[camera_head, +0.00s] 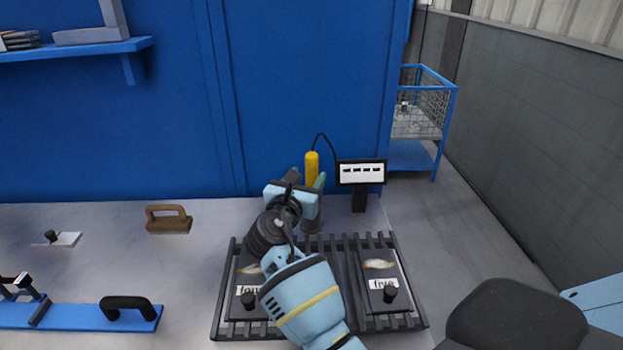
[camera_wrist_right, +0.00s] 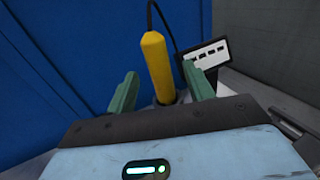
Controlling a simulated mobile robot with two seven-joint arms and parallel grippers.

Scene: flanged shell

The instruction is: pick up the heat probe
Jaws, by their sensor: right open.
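The heat probe (camera_head: 311,167) has a yellow handle and stands upright in a grey holder at the back of the bench, against the blue panel. A black cable runs from its top to a small display unit (camera_head: 361,174). My right gripper (camera_head: 309,184) is open at the probe. In the right wrist view, the yellow handle (camera_wrist_right: 158,65) stands between the two green fingers (camera_wrist_right: 161,86), with a gap on each side. The probe's lower end is hidden in the holder and behind my gripper. My left gripper is not in view.
A black slatted rack (camera_head: 345,270) with labelled dark plates lies under my right arm. A brown-handled float (camera_head: 168,219) and a blue bar with a black handle (camera_head: 127,306) lie to the left. A wire basket stand (camera_head: 420,110) stands beyond the bench.

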